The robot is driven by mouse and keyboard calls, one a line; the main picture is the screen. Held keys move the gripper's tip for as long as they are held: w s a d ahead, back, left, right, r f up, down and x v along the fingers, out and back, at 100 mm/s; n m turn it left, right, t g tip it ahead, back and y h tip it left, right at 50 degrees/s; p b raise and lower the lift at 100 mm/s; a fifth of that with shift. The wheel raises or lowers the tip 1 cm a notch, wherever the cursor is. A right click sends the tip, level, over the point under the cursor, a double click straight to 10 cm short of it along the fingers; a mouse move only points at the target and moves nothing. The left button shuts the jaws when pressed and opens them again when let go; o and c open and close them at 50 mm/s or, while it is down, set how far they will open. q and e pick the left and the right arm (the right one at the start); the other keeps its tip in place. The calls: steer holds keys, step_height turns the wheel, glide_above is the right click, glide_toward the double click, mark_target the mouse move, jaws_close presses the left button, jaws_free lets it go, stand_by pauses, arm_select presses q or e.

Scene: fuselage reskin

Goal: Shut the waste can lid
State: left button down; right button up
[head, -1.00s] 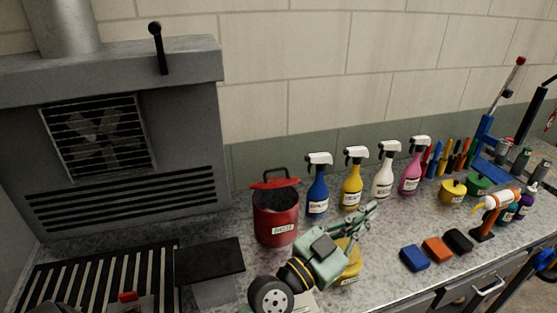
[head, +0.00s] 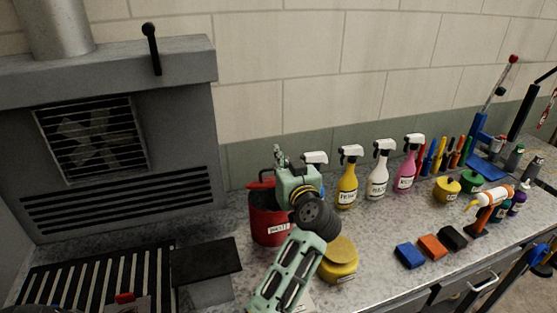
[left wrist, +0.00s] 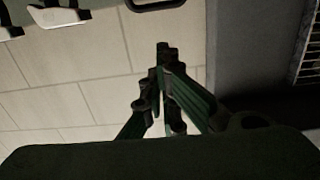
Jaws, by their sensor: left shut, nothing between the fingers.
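The red waste can (head: 266,225) stands on the counter with a white label on its front. Its red lid (head: 260,184) shows at the rear rim, left of my gripper, and looks tilted up. Much of the lid and the can's right side are hidden behind my arm. My left gripper (head: 279,153) is shut and empty, with its fingers pointing up above the can's right rear. In the left wrist view the fingertips (left wrist: 163,48) meet in front of the wall, and a dark loop like the lid handle shows at the top edge. My right gripper is not in view.
Spray bottles, among them a yellow one (head: 348,185), stand right of the can. A yellow tin (head: 338,262) sits close beside my forearm. A grey vented housing (head: 120,140) and a black plate (head: 206,256) are at the left. Coloured blocks (head: 432,246) lie at the right.

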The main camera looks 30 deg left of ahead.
arm_select(q)
steer(key=p, duration=0.2)
glide_above(274, 180)
steer(key=x, duration=0.4)
steer(key=d+f, duration=0.1)
steer(key=s+d+f+p, duration=0.1)
steer(key=shift+s+f, duration=0.25)
steer(key=shift+f, duration=0.05)
steer(key=shift+s+d+f, duration=0.15)
steer(key=shift+s+d, duration=0.1)
steer(key=shift+d, duration=0.05)
steer(key=shift+w+f, duration=0.1)
steer(key=shift+f, duration=0.1)
